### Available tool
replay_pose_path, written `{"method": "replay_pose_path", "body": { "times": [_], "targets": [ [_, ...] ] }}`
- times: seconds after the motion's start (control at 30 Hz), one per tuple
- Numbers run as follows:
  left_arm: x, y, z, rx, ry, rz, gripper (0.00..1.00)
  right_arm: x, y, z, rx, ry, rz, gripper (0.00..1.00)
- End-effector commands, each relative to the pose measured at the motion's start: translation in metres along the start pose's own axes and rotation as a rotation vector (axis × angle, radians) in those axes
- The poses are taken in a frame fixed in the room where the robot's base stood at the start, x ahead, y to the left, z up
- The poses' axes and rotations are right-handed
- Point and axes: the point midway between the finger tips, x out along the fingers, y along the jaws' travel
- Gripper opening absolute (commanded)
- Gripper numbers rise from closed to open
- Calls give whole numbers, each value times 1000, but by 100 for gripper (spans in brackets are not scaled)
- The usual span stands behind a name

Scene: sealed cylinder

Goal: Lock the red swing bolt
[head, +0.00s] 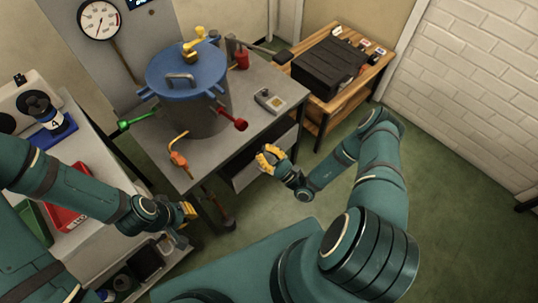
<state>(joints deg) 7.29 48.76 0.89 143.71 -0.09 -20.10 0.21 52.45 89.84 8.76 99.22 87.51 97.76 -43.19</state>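A grey sealed cylinder (207,118) with a blue lid (186,72) stands on the grey table. The red swing bolt (231,119) sticks outward and down from the cylinder's front right, its red knob clear of the lid. A green swing bolt (138,121) sticks out on the left, and a yellow one (191,49) is at the lid's back edge. My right gripper (266,154) is open and empty, right of and below the red bolt, apart from it. My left gripper (190,210) is low by the table's front left; its fingers are seen too edge-on to judge.
An orange tool (178,152) lies on the table in front of the cylinder. A small grey device (269,100) is at the right. A red object (241,59) stands behind. A wooden bench (347,88) with a black case is further right. Green floor is free at right.

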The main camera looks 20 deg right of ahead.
Motion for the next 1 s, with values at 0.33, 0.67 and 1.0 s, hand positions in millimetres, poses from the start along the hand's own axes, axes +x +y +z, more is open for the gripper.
{"method": "replay_pose_path", "body": {
  "times": [0.33, 0.67, 1.0],
  "targets": [
    [0, 0, 0, 0, 0, 0, 0, 63, 0, 10, 0, -1, 3, 0],
    [-2, 1, 0, 0, -1, 0, 0, 81, 0, 28, 0, -1, 2, 0],
    [-2, 1, 0, 0, -1, 0, 0, 81, 0, 29, 0, 0, 2, 0]
  ]
}}
